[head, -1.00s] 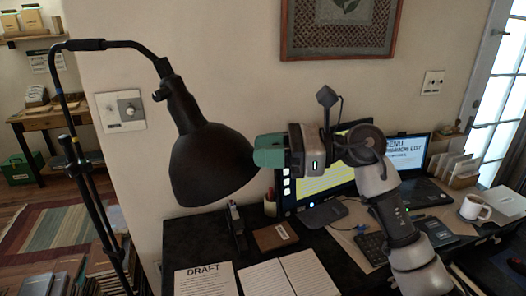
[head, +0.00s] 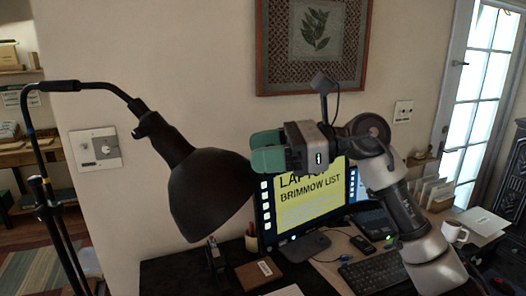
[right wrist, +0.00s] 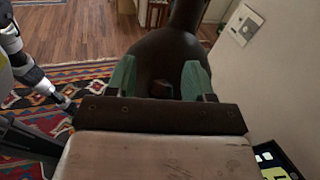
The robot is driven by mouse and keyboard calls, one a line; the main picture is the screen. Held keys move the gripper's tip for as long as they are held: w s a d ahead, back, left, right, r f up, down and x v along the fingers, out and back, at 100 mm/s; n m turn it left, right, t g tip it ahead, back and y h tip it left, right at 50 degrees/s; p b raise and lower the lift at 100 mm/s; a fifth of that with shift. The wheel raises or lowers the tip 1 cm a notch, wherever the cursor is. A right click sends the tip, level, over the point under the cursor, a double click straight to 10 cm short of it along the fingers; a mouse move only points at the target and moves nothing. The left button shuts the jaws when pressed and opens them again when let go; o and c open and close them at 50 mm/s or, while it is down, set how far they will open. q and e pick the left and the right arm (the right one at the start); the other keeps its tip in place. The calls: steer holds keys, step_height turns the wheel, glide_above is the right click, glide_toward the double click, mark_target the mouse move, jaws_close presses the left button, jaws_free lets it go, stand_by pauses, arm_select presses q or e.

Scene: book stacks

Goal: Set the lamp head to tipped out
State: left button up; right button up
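The dark lamp head (head: 207,190) hangs from a black stand at the left, its rim tilted down and to the right. My right gripper (head: 268,150), with green fingertips, is just right of the shade's upper rim. In the right wrist view the two green fingers (right wrist: 159,78) are spread apart, with the brown lamp shade (right wrist: 160,60) showing between and beyond them. I cannot tell whether they touch the shade. Part of what looks like my left arm shows at the left of that view; its gripper cannot be made out.
A monitor (head: 310,204) stands on the dark desk behind my right gripper. A keyboard (head: 372,270) and a mug (head: 453,231) are to the right. The wall with a switch plate (head: 95,147) is behind the lamp. A patterned rug (right wrist: 75,95) lies on the floor.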

steer(key=shift+f, duration=0.1)
steer(key=shift+d, duration=0.25)
steer(key=d+r+b, duration=0.1)
steer(key=d+b, duration=0.3)
steer(key=d, duration=0.6)
steer(key=shift+r, duration=0.2)
steer(key=shift+d, duration=0.1)
